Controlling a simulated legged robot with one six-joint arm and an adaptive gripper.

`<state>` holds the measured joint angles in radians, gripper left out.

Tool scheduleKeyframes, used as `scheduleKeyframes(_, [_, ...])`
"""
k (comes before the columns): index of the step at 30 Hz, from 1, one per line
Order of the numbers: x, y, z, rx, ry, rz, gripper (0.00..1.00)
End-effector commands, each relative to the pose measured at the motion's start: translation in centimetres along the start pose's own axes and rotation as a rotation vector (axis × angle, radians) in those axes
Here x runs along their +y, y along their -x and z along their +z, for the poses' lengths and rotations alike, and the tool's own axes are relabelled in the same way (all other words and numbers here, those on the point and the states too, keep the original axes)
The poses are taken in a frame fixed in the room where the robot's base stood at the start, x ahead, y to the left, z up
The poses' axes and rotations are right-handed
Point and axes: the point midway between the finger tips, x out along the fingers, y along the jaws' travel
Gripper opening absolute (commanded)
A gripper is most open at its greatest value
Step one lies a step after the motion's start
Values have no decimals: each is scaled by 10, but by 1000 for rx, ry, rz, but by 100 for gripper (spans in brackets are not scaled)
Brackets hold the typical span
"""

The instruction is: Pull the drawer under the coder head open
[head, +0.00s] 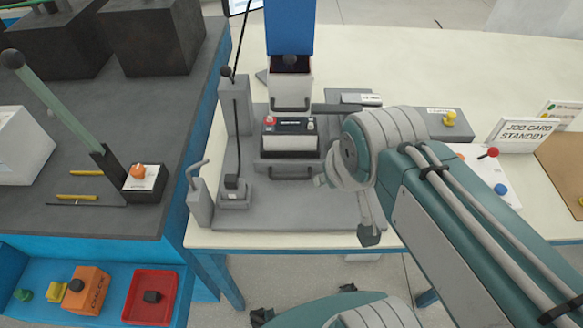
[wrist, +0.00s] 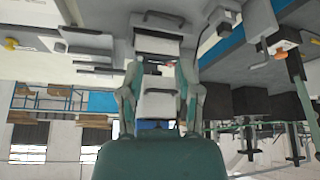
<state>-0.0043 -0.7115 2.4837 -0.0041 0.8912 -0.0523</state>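The coder head (head: 291,85) is a white block with a bar handle, under a blue column (head: 290,30). Below it, a white battery (head: 290,142) with a black top and a red cap sits at the grey base. A grey drawer front (head: 268,165) with a dark bar handle (head: 290,177) is in front of the battery; whether it stands shut is hard to tell. In the wrist view, which is upside down, the drawer handle (wrist: 165,15) is near the top. My gripper (wrist: 158,70) is open and empty, its fingers apart; the head view mostly hides them behind the wrist.
A lever post (head: 236,105) and a small grey post (head: 200,200) stand left of the base. A box with a yellow knob (head: 450,118) and a job card sign (head: 525,135) are at right. A dark bench (head: 90,140) with a long lever is at left.

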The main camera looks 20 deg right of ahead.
Motion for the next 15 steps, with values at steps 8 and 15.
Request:
scheduleKeyframes(8, [-3,-51,-46,-110,409,-18,51])
scheduleKeyframes(15, [-10,-112,-77,-197,794,-67,51])
